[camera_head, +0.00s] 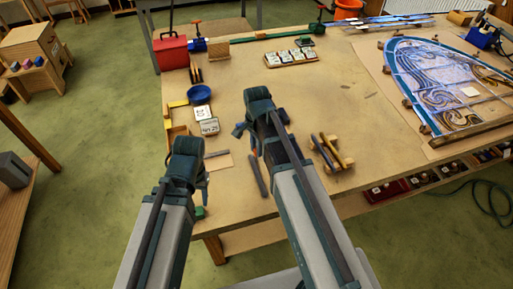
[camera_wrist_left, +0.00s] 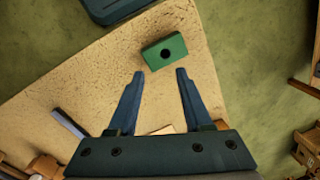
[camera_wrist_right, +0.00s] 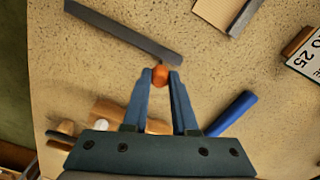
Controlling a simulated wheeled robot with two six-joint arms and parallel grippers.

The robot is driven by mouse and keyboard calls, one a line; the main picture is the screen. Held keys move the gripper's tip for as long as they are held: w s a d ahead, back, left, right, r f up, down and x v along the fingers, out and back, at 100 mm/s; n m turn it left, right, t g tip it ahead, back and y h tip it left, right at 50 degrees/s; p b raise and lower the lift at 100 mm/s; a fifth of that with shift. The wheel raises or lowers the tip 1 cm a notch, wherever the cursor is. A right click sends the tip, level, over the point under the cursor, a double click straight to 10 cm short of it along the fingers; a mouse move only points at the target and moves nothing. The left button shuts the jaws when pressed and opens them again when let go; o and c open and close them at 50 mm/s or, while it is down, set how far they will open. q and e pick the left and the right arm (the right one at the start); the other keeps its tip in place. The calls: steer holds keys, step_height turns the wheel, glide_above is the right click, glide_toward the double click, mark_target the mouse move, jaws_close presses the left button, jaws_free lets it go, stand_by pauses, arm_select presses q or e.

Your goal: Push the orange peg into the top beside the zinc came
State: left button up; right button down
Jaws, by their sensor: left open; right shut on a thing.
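An orange peg (camera_wrist_right: 160,76) is held between the fingertips of my right gripper (camera_wrist_right: 161,74), which is shut on it. In the right wrist view a long grey bar (camera_wrist_right: 125,32), perhaps the zinc came, lies on the tabletop just beyond the peg; it also shows in the head view (camera_head: 257,175). My left gripper (camera_wrist_left: 160,73) is open and empty. A green block (camera_wrist_left: 165,49) with a dark round hole lies just beyond its fingertips, near the table corner; it also shows in the head view (camera_head: 200,212).
The leaded panel (camera_head: 440,85) lies at the right of the worktable (camera_head: 340,95). A wooden rest with tools (camera_head: 328,152) stands right of my right arm. The middle is mostly clear.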

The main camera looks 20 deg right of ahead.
arm_select(q)
steer(key=shift+f+b, duration=0.45)
steer(key=shift+f, duration=0.05)
arm_select(e)
steer(key=shift+f, duration=0.5)
steer(key=c, duration=0.6)
jaws_free()
arm_select(q)
steer(key=shift+r, duration=0.1)
arm_select(e)
steer(key=shift+r, duration=0.1)
arm_select(q)
step_height(320, 180, up, 14)
steer(key=p, duration=1.3)
steer(key=shift+f+p, duration=0.2)
steer(key=shift+p, duration=0.2)
arm_select(e)
step_height(320, 180, up, 14)
steer(key=shift+f, duration=0.25)
